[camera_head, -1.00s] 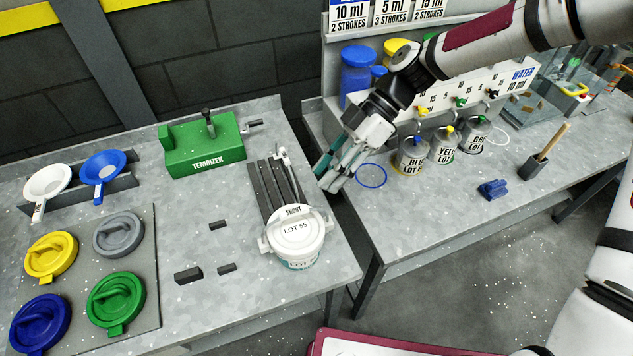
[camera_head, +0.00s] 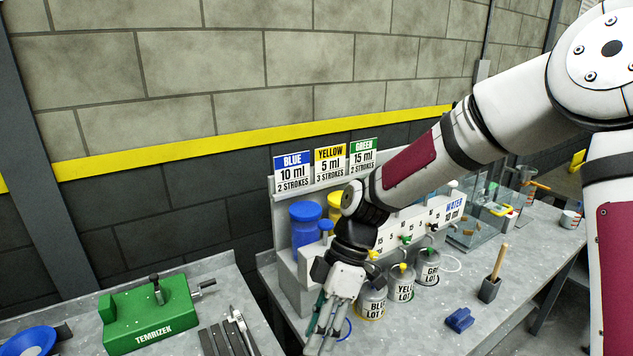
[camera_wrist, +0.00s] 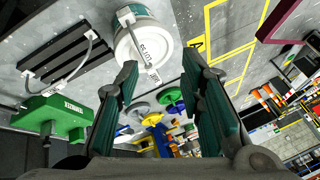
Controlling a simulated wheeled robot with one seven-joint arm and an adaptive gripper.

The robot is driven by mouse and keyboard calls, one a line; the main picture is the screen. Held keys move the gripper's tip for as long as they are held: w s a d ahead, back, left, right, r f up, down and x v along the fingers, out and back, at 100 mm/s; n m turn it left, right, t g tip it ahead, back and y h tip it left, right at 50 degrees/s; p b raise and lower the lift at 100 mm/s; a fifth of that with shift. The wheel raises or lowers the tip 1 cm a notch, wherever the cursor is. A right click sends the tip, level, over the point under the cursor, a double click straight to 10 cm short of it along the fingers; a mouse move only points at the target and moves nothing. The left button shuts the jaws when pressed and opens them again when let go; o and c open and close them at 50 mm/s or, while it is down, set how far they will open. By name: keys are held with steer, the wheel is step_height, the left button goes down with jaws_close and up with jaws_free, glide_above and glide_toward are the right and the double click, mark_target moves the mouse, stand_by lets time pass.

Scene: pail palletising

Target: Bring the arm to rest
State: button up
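My gripper (camera_head: 325,328) hangs at the end of my arm over the left end of the dispensing bench, with its fingers pointing down. In the wrist view its two green-padded fingers (camera_wrist: 170,98) stand wide apart with nothing between them. A white lidded pail (camera_wrist: 142,42) with a LOT 55 label shows beyond the fingertips, apart from them. The dark slatted rack (camera_wrist: 65,48) is beside it. In the head view only the back of this rack (camera_head: 225,340) shows, and the pail is out of frame.
The green TEMRIZEK device (camera_head: 150,315) stands on the left bench. Labelled cans, including the blue-lot can (camera_head: 371,303), stand close to the right of my gripper, before the dispenser. A blue block (camera_head: 459,319) and a holder with a wooden handle (camera_head: 490,288) are farther right.

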steer(key=s+d+r+m+t+h, duration=0.2)
steer(key=s+d+r+m+t, duration=0.3)
steer(key=d+r+m, duration=0.4)
steer(key=s+d+r+m+t+h, duration=0.2)
steer(key=s+d+r+m+t, duration=0.3)
steer(key=s+d+r+m, duration=0.3)
step_height(320, 180, up, 2)
steer(key=d+m, duration=0.2)
steer(key=shift+s+r+m, duration=0.2)
steer(key=shift+m, duration=0.2)
